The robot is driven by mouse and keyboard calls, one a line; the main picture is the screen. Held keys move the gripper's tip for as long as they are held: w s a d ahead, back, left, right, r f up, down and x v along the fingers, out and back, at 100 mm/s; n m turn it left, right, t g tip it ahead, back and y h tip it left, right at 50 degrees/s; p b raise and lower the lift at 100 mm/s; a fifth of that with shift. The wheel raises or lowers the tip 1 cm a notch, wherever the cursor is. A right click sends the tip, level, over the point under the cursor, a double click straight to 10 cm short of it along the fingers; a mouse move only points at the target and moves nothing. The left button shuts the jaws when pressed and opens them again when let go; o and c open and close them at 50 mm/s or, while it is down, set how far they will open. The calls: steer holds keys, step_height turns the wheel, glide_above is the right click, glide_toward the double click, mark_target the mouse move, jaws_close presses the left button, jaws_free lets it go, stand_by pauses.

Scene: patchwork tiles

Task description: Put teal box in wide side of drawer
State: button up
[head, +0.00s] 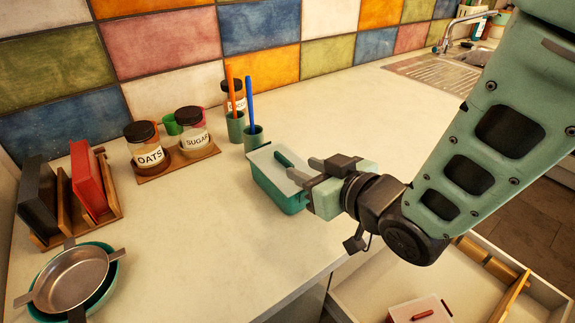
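The teal box (278,193) stands on the countertop near its front edge. It has a pale lid with a dark teal handle (284,158). My gripper (304,176) is at the right side of the box, its fingers pointing left and overlapping the box's right end in the picture. Whether the fingers touch or grip the box cannot be told. The drawer (362,290) is open below the counter at the lower right. A wooden divider (512,298) runs along it, with the wider visible part on the left; my arm hides part of the drawer.
In the drawer lies a pale-lidded box with a red handle (420,313). Two cups with an orange and a blue stick (253,135) stand behind the teal box. Jars (148,152), a book rack (75,205) and stacked pans (70,280) are left. The counter's middle is clear.

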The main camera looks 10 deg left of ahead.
mark_target(287, 161)
steer(key=shift+p+x, duration=0.8)
steer(key=shift+x, duration=2.15)
jaws_close()
